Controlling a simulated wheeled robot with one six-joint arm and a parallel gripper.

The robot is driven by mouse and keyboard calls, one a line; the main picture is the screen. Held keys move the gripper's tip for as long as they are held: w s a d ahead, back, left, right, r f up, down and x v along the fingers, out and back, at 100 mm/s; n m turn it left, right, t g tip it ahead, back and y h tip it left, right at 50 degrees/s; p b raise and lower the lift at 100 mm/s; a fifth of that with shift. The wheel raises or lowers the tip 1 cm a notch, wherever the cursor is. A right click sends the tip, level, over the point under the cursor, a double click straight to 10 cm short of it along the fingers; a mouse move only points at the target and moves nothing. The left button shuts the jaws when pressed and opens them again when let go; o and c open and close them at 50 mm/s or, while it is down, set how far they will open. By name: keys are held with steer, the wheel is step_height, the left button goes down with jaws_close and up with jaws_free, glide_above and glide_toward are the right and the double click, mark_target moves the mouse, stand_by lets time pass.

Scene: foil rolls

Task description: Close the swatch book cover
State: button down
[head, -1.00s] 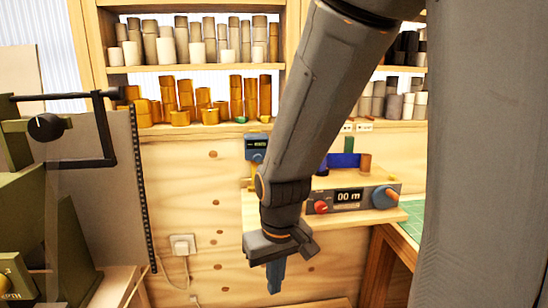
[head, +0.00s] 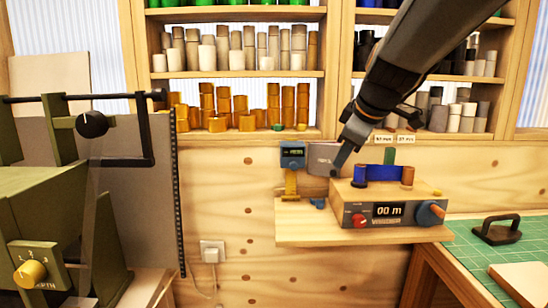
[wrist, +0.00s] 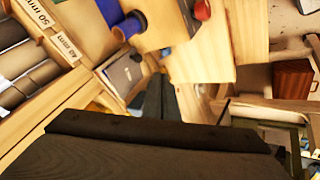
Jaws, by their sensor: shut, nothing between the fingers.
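A grey flat piece with small lettering (head: 322,158), which looks like the swatch book, stands upright above the wall shelf in the head view, beside a blue digital gauge. It appears to show in the wrist view as a grey panel (wrist: 122,76). I cannot tell which part is its cover or how far it is open. My gripper (head: 337,171) is at its right edge; I cannot tell whether they touch. In the wrist view, my dark fingers (wrist: 160,97) are together with nothing between them.
The blue gauge (head: 292,155) is just left. A meter box (head: 392,212) with a red knob and blue and copper spools stands on the wooden shelf (head: 300,233). Foil rolls (head: 245,105) fill the racks above. A green mat (head: 470,255) lies at right.

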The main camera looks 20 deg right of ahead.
mark_target(324, 162)
steer(key=w+d+f+p, duration=0.2)
steer(key=w+d+f, duration=0.1)
steer(key=w+f, duration=0.3)
steer(key=shift+w+f+p, duration=0.2)
steer(key=shift+w+p, duration=0.2)
steer(key=shift+w, duration=0.45)
